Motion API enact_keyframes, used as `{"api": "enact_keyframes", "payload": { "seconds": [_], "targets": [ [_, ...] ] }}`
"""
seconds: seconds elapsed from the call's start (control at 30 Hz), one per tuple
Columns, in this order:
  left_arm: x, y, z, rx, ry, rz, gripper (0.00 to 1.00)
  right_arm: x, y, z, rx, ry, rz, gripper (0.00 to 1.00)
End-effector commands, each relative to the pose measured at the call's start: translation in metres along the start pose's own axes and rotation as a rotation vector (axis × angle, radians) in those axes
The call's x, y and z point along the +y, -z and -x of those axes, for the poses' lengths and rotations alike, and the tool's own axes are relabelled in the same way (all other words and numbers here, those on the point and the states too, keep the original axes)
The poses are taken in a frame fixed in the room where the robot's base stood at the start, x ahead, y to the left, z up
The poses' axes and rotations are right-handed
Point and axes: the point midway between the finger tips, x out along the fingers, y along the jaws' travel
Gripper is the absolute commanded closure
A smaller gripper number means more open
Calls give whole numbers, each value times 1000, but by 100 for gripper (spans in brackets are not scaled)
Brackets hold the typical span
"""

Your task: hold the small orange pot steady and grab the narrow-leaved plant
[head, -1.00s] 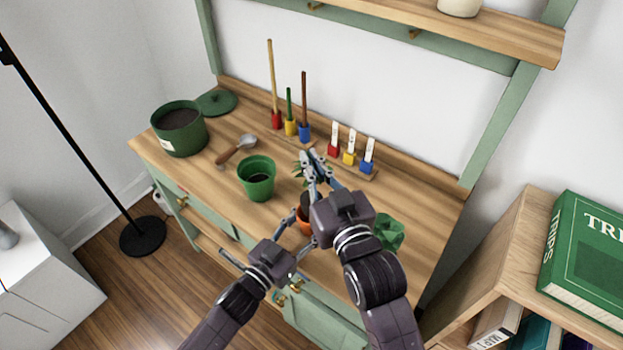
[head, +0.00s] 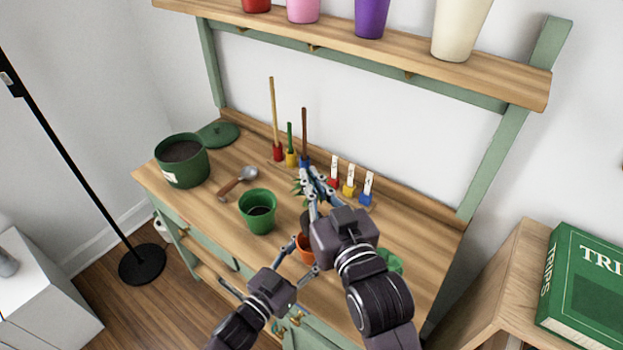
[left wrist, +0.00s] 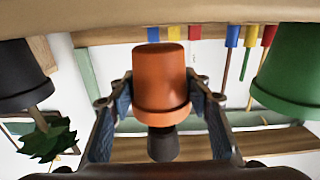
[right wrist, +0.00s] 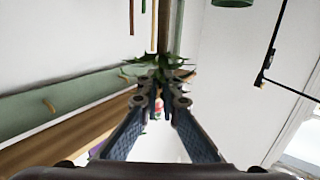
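The small orange pot (head: 305,250) stands at the bench's front, partly hidden by my right arm. My left gripper (left wrist: 160,88) has a finger on each side of the orange pot (left wrist: 160,75), apparently pressed against it. My right gripper (head: 312,178) is up above the pot. Its nearly closed fingertips (right wrist: 160,85) meet at the narrow-leaved plant (right wrist: 160,64), whose thin green leaves spread around them; they also show in the head view (head: 298,186). A dark shape (left wrist: 164,145), perhaps the plant's soil plug, shows over the pot's rim; its contact with the pot is unclear.
Small coloured holders and labels line the back. A leafy plant (left wrist: 45,140) by a black pot (left wrist: 22,75) is close on the other side. A shelf (head: 400,62) hangs above.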

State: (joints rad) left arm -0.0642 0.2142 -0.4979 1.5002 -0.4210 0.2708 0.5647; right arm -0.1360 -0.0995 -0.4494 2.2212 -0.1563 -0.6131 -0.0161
Motion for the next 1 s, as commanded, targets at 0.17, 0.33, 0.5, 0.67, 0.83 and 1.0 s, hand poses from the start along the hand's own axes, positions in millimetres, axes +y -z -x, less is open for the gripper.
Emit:
{"api": "enact_keyframes", "payload": {
  "seconds": [0.17, 0.33, 0.5, 0.67, 0.83, 1.0],
  "targets": [
    [0, 0, 0, 1, 0, 0, 36, 0, 0, 0, 1, 0, 0, 100],
    [0, 0, 0, 0, 0, 0, 36, 0, 0, 0, 1, 0, 0, 100],
    [0, -1, 5, -1, 0, 0, 36, 0, 0, 0, 1, 0, 0, 100],
    [0, -2, 28, -4, 0, -1, 36, 0, 0, 0, 1, 0, 0, 100],
    [1, -1, 66, -4, -1, -1, 36, 0, 0, 0, 1, 0, 0, 100],
    [0, -1, 98, -3, 0, 0, 36, 0, 0, 0, 1, 0, 0, 100]
  ]
}}
